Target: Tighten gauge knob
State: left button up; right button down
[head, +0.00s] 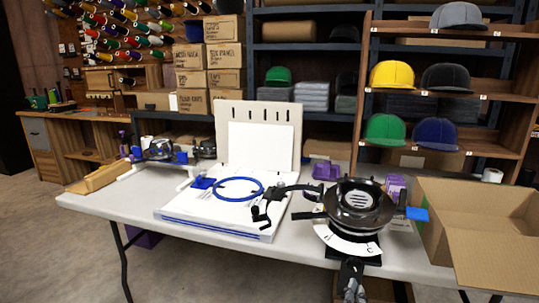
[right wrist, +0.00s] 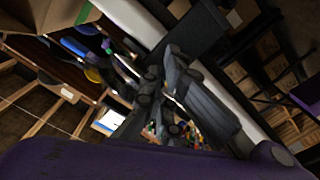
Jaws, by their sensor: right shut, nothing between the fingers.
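A black round cap-hoop gauge (head: 358,203) stands on the right part of the white table (head: 98,207). A white curved scale plate (head: 347,244) with markings is at its front. A blue knob-like part (head: 416,213) sticks out at its right side. My right gripper (head: 352,268) is at the front of the gauge, low in the head view, close under the scale plate; whether it touches is unclear. Its dark fingers show in the right wrist view (right wrist: 170,92), shut with nothing between them. My left gripper is not seen.
An open cardboard box (head: 487,226) stands at the right table end. A blue ring (head: 238,189) lies on a white board (head: 216,222) left of the gauge, with a black strap-like part (head: 268,208) between. Shelves with caps (head: 391,75) stand behind.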

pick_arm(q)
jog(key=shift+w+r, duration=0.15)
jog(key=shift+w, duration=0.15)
pick_arm(e)
jog(key=shift+v, duration=1)
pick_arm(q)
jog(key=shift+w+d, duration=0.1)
